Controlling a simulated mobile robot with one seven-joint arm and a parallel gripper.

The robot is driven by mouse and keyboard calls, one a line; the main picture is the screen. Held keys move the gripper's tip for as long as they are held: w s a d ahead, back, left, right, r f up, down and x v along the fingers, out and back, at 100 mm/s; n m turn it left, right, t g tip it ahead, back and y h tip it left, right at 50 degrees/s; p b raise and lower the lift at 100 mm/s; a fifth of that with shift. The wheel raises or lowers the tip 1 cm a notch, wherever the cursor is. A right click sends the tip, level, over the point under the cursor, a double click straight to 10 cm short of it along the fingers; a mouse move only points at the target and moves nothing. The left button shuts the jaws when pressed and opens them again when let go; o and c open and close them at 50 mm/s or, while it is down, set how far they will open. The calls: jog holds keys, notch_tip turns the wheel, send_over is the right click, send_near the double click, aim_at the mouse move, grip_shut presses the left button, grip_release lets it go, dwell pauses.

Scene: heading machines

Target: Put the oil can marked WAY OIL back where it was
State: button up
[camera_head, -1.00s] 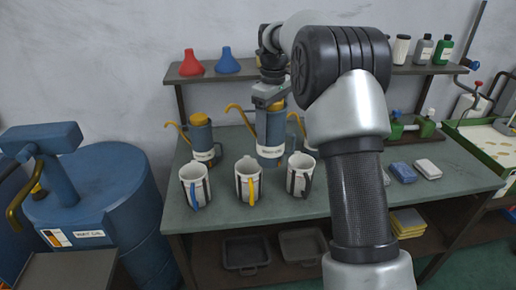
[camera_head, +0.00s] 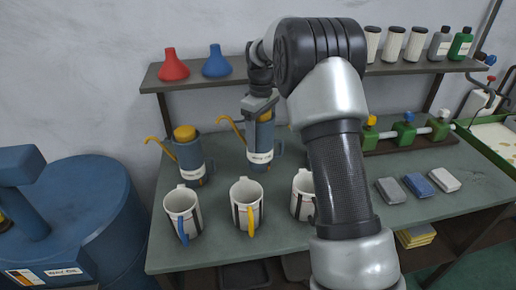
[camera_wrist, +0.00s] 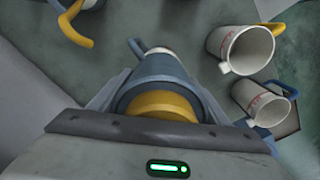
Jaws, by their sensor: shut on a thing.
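My gripper (camera_head: 262,108) is shut on a blue oil can (camera_head: 262,150) with a yellow top, a yellow spout to the left and a white label too small to read surely. The can is upright over the back of the green bench; I cannot tell whether its base touches. In the wrist view its yellow cap (camera_wrist: 160,104) sits between the jaws. A second, similar blue can (camera_head: 189,155) stands on the bench to its left, its label also unclear. Its yellow spout or a similar one (camera_wrist: 76,25) shows in the wrist view.
Three white mugs, left (camera_head: 183,212), middle (camera_head: 246,204) and right (camera_head: 302,195), stand in front of the cans. A shelf (camera_head: 220,79) with funnels and bottles runs above the bench back. Bare bench (camera_head: 400,225) lies at the front right.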

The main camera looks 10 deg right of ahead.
notch_tip(320, 180, down, 6)
jog(key=shift+r, duration=0.2)
jog(key=shift+w+f, duration=0.1)
jog(key=shift+w, duration=0.15)
jog(key=w+p, duration=0.1)
jog(key=w, duration=0.2)
jog(key=shift+w, duration=0.25)
jog(key=shift+w+f, duration=0.15)
jog(key=shift+f, duration=0.55)
jog(key=o, duration=1.6)
jog(key=shift+o, duration=0.2)
